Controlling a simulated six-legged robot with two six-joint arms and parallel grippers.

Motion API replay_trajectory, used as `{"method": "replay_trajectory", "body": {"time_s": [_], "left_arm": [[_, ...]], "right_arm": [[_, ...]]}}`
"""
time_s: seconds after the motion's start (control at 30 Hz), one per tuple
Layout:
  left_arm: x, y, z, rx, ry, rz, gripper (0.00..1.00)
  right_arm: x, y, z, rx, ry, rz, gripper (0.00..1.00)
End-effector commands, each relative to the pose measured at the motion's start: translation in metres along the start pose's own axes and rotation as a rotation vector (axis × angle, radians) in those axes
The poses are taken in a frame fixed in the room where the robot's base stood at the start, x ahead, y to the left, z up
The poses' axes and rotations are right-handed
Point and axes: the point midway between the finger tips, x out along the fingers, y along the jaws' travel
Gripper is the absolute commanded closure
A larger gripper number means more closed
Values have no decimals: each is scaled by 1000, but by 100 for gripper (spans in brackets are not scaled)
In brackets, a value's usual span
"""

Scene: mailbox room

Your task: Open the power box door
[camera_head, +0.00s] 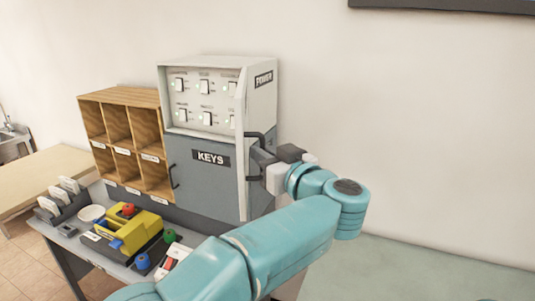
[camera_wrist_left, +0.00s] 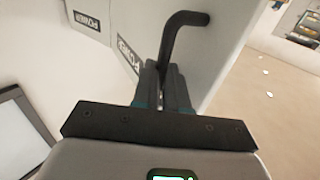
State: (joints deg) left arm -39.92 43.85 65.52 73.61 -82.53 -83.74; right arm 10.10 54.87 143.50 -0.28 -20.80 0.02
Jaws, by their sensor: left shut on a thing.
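The power box (camera_head: 205,75) is a white cabinet top with several switches showing inside its open front. Its white door (camera_head: 242,98) stands swung out at the right side and is seen nearly edge-on. A POWER label (camera_head: 263,79) is on the right, and the wrist view shows a POWER label (camera_wrist_left: 128,55) near the door handle. My left gripper (camera_head: 262,160) is at the dark bent handle (camera_wrist_left: 185,20), which also shows in the head view (camera_head: 256,135). In the wrist view its fingers (camera_wrist_left: 165,85) are shut on the handle. My right gripper is out of view.
The grey KEYS door (camera_head: 205,180) below is shut, with its own handle (camera_head: 173,177). A wooden pigeonhole shelf (camera_head: 120,97) stands left. A yellow caddy (camera_head: 130,230) and stamps lie on the desk in front.

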Motion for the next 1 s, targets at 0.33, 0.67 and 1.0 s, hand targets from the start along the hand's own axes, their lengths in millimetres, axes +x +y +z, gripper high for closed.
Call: {"method": "replay_trajectory", "body": {"time_s": [0.33,0.67,1.0], "left_arm": [[1,0,8,13,-13,-2,100],[0,2,5,7,-8,-2,62],[0,2,3,3,-6,-2,62]], "right_arm": [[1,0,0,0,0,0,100],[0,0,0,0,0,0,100],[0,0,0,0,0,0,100]]}}
